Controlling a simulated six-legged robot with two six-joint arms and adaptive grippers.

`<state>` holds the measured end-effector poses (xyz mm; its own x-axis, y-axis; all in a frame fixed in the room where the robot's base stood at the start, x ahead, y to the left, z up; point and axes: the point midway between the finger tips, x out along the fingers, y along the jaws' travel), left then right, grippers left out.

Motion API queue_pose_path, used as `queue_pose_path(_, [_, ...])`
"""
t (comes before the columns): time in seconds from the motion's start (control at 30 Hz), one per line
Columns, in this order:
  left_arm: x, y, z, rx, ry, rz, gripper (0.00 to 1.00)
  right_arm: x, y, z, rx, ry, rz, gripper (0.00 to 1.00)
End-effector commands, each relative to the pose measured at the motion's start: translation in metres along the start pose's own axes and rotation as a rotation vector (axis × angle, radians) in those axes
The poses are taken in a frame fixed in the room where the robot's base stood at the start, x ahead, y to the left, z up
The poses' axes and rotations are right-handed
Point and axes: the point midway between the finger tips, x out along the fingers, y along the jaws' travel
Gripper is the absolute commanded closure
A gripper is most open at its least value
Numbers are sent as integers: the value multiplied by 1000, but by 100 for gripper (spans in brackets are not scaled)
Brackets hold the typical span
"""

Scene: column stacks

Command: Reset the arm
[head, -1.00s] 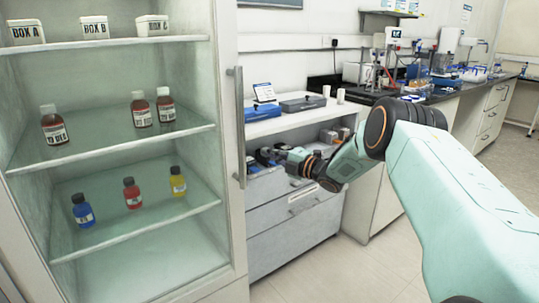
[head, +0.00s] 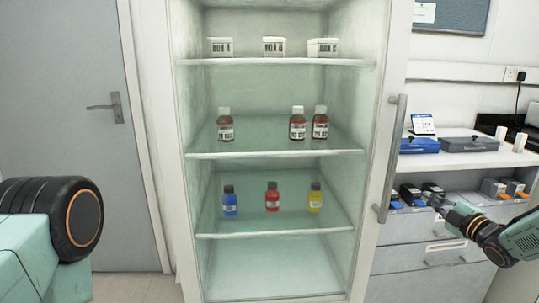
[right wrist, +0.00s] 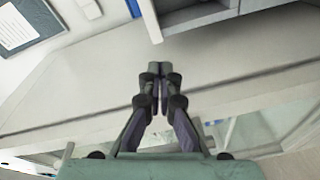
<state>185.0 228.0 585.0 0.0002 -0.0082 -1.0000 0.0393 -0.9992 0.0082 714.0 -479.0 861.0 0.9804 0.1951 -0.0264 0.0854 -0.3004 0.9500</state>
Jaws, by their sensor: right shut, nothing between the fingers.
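My right gripper (head: 434,201) reaches in from the right edge of the head view, in front of the grey drawer unit (head: 400,258). In the right wrist view its fingers (right wrist: 159,72) are together with nothing between them. A link of my left arm shows at the left edge of the head view. My left gripper is out of the picture.
A tall cabinet (head: 397,105) stands ahead. Its shelves hold white boxes (head: 273,46), brown bottles (head: 297,124) and blue (head: 230,203), red (head: 272,199) and yellow (head: 315,200) bottles. A grey door (head: 60,120) is at left.

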Motion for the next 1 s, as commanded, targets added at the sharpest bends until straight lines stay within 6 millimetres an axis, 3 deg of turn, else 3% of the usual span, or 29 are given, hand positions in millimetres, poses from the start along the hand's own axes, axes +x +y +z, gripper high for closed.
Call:
queue_pose_path(0.03, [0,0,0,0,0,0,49,-6,-21,1,118,-40,-25,100])
queue_pose_path(0.13, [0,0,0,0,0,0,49,-14,-59,-5,331,-111,-66,100])
queue_pose_path(0.27, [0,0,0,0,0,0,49,-32,-122,-24,608,-224,-144,100])
queue_pose_path(0.47, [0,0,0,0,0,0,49,-87,-227,-72,985,-460,-295,100])
queue_pose_path(0.6, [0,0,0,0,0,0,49,-144,-290,-109,1171,-656,-398,100])
queue_pose_path(0.7, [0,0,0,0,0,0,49,-192,-325,-136,1264,-807,-466,100])
queue_pose_path(0.83, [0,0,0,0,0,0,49,-263,-360,-169,1335,-1016,-548,100])
queue_pose_path(1.0, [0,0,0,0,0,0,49,-362,-381,-208,1332,-1279,-649,100])
